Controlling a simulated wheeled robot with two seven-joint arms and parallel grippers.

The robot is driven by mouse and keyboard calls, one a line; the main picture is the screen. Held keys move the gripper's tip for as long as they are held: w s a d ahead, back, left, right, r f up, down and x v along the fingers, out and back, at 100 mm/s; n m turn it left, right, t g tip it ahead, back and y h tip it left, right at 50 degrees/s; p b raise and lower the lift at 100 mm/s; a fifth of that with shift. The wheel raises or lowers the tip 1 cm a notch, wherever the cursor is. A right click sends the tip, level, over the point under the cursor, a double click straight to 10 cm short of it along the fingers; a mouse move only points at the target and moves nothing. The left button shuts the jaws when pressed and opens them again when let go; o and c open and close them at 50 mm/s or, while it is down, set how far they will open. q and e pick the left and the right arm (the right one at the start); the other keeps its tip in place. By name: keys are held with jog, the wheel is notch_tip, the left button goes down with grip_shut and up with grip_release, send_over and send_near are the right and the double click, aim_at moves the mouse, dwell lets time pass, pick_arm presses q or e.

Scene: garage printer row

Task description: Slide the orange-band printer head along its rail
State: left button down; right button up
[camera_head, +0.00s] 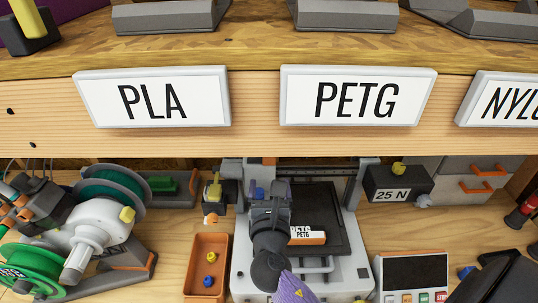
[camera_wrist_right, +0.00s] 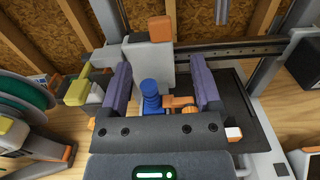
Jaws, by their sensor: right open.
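The printer (camera_head: 357,255) stands below the shelf, with its dark rail (camera_head: 322,170) across the back; the rail also shows in the right wrist view (camera_wrist_right: 245,50). My right gripper (camera_head: 268,190) is over the left part of the printer, in front of the rail. In the right wrist view its two purple fingers (camera_wrist_right: 162,82) are apart. A blue knob (camera_wrist_right: 150,98) and an orange part (camera_wrist_right: 180,102), seemingly of the printer head, show between them. I cannot tell whether either finger touches. My gripper hides most of the head in the head view. My left gripper is out of view.
The shelf edge with a PETG sign (camera_head: 358,97) overhangs the printer. An orange tray (camera_head: 208,262) holding small knobs lies to its left, beside a spool machine (camera_head: 95,230). A 25 N box (camera_head: 398,185) stands right. An orange PETG-labelled piece (camera_head: 308,237) is on the printer.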

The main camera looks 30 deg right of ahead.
aim_at(269, 159)
jog(key=x, duration=0.9)
jog(key=shift+w+d+f, duration=0.1)
jog(key=shift+w+d, duration=0.05)
jog(key=shift+w, duration=0.1)
grip_shut()
dwell(0.9)
